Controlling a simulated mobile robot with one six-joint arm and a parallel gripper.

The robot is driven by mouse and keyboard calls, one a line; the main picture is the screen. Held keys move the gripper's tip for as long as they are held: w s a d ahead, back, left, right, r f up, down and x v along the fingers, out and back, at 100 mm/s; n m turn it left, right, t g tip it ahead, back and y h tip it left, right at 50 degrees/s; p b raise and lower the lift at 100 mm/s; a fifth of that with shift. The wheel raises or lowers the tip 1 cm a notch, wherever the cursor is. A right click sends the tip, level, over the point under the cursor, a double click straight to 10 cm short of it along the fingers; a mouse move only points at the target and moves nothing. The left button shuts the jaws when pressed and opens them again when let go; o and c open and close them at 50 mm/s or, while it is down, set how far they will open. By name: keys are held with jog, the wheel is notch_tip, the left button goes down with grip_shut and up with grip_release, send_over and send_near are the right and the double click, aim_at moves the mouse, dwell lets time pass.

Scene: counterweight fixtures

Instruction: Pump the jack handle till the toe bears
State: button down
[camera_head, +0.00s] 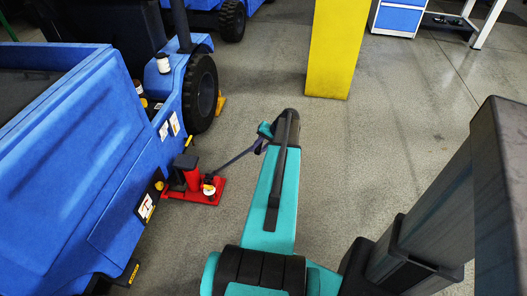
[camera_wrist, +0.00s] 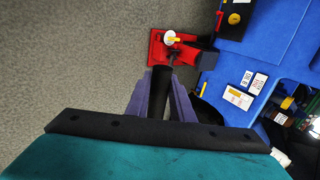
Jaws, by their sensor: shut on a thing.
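The red jack (camera_head: 204,195) stands on the floor against the side of the blue vehicle (camera_head: 85,130). In the wrist view, the red jack (camera_wrist: 157,50) is at the top centre. A white round part with a yellow piece (camera_wrist: 171,38) is on it. The jack handle (camera_head: 232,160) slants up from the jack to my gripper (camera_head: 264,140). In the wrist view, my gripper (camera_wrist: 160,95) is shut on the handle's black grip (camera_wrist: 159,82), between its purple fingers. I cannot make out the toe or whether it touches the vehicle.
A vehicle wheel (camera_head: 201,92) with a yellow chock (camera_head: 220,103) is beyond the jack. A yellow post (camera_head: 337,50) stands farther back. A blue-and-white cabinet (camera_head: 398,18) is at the back right. The grey floor right of the jack is clear.

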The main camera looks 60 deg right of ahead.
jog(key=shift+g, duration=0.6)
jog(key=w+r+p, duration=0.1)
jog(key=w+a+r, duration=0.1)
jog(key=w+r+p, duration=0.1)
jog(key=w, duration=0.1)
jog(key=shift+a+p, duration=0.3)
jog(key=shift+a, duration=0.05)
jog(key=c, duration=1.4)
grip_release()
jog(key=shift+d, duration=0.15)
jog(key=shift+o, duration=0.2)
jog(key=shift+d+r, duration=0.1)
jog(key=shift+r, duration=0.05)
jog(key=shift+s+f+p+v, duration=0.15)
jog(key=shift+p+v, duration=0.4)
jog(key=shift+v, duration=0.65)
jog(key=shift+s+p+v, duration=0.15)
jog(key=shift+p+v, duration=0.45)
jog(key=shift+v, duration=0.6)
jog(key=shift+s+f+p+v, duration=0.15)
jog(key=shift+p+v, duration=0.4)
jog(key=shift+v, duration=0.65)
jog(key=shift+s, duration=0.1)
